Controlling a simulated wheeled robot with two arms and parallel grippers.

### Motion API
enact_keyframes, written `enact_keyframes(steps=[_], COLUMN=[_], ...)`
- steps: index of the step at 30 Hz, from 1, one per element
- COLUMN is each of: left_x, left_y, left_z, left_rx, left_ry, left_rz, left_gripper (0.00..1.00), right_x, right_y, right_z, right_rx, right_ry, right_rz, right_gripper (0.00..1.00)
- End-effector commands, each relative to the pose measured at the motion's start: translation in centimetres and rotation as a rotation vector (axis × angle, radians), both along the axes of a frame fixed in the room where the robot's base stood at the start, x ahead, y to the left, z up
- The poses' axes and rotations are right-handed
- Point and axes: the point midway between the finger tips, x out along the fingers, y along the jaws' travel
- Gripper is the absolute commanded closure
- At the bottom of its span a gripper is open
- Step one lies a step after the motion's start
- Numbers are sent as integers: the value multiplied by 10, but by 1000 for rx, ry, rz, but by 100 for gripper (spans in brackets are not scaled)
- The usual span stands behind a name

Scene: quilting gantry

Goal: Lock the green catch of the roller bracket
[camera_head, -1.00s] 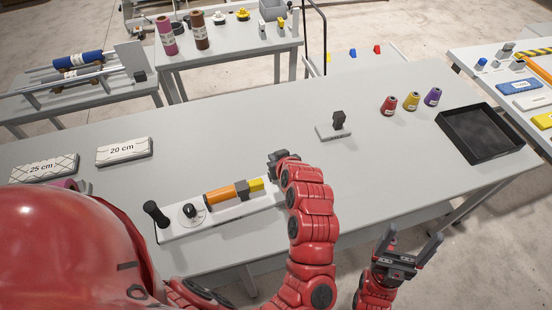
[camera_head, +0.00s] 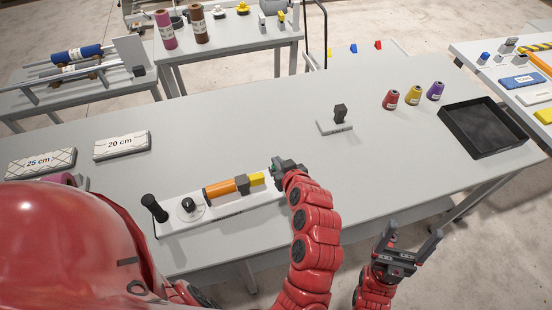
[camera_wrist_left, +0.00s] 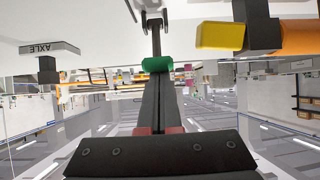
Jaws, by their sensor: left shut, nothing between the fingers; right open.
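The green catch (camera_head: 274,167) shows as a small spot at the right end of the white base (camera_head: 222,219). In the left wrist view the green catch (camera_wrist_left: 157,64) lies across the fingertips of my left gripper (camera_wrist_left: 155,75); whether they touch is unclear. My left gripper (camera_head: 279,166) is shut and empty, and hides part of that end in the head view. On the base are an orange roller (camera_head: 219,189), a dark block (camera_head: 242,184) and a yellow end piece (camera_head: 257,179). My right gripper (camera_head: 398,254) is open and empty, in front of the table.
A small plate with a dark post (camera_head: 339,115) stands right of the base; the left wrist view shows its AXLE label (camera_wrist_left: 48,48). Three thread cones (camera_head: 413,96) and a black tray (camera_head: 482,130) are further right. The table between is clear.

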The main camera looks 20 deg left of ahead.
Motion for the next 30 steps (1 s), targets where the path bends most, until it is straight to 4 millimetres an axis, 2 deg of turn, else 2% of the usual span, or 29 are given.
enact_keyframes(steps=[11, 23, 30], left_x=[-1, 11, 25], left_y=[-1, 9, 14], left_z=[-2, 1, 15], left_rx=[-5, -3, -4], left_ry=[6, 6, 1], left_rz=[-1, 0, 0], left_gripper=[100, 100, 100], right_x=[0, 0, 0], right_y=[0, 0, 0], right_z=[0, -3, 0], right_rx=[0, 0, 0], right_ry=[0, 0, 0], right_rz=[0, 0, 0], right_gripper=[17, 17, 17])
